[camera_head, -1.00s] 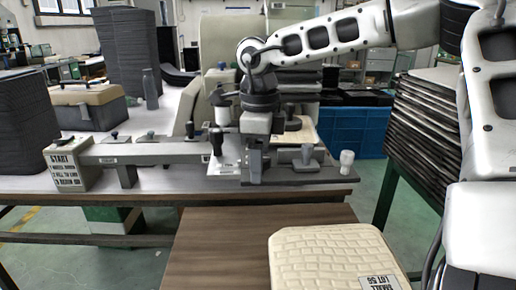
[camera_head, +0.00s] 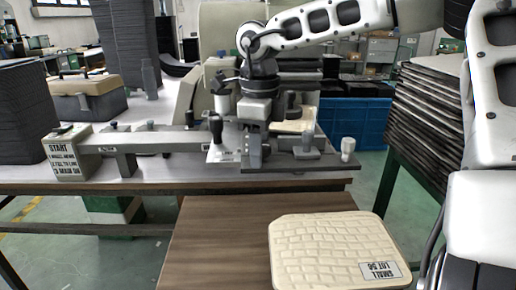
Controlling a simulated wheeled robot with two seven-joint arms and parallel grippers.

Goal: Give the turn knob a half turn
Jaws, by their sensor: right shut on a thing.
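My right gripper (camera_head: 253,152) points down at the grey bench fixture (camera_head: 160,138). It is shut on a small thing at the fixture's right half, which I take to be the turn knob. The fingers and gripper body hide most of it, so its angle cannot be read. A dark-topped post (camera_head: 216,130) stands just left of the gripper on a white labelled plate (camera_head: 222,154). A grey knob-topped post (camera_head: 307,144) stands to its right. My left gripper is not in view.
A white knobbed piece (camera_head: 348,148) stands at the bench's right end. A box marked START (camera_head: 67,155) is at the fixture's left end. A cream quilted pad (camera_head: 320,240) lies on the brown table (camera_head: 215,240) in front. Stacked dark trays (camera_head: 425,120) stand at the right.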

